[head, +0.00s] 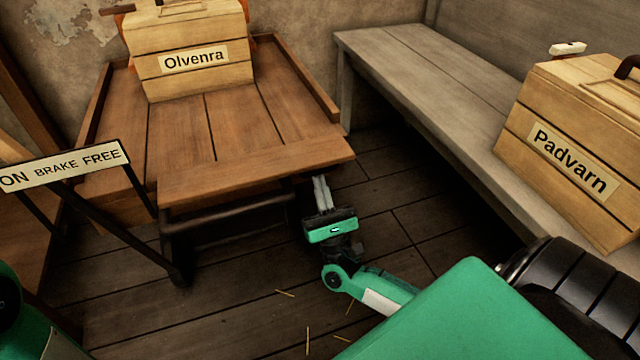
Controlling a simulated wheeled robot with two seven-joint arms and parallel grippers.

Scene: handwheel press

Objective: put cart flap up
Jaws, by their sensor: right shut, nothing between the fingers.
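The wooden cart (185,125) stands at the left, with a plank deck and low side rails. Its front flap (255,175) is a broad board across the near end. The flap looks roughly in line with the deck; its exact tilt is hard to tell. My right gripper (321,182) is shut and empty, fingers pointing away from me, just below the flap's right front corner. Whether the fingertips touch its underside I cannot tell. My left gripper is not in view.
A crate labelled Olvenra (195,80) sits on the cart deck. A brake sign (65,165) on dark bars stands at the left. A grey bench (430,85) runs along the right, bearing a Padvarn crate (570,150). Floor between cart and bench is mostly clear, with some straw.

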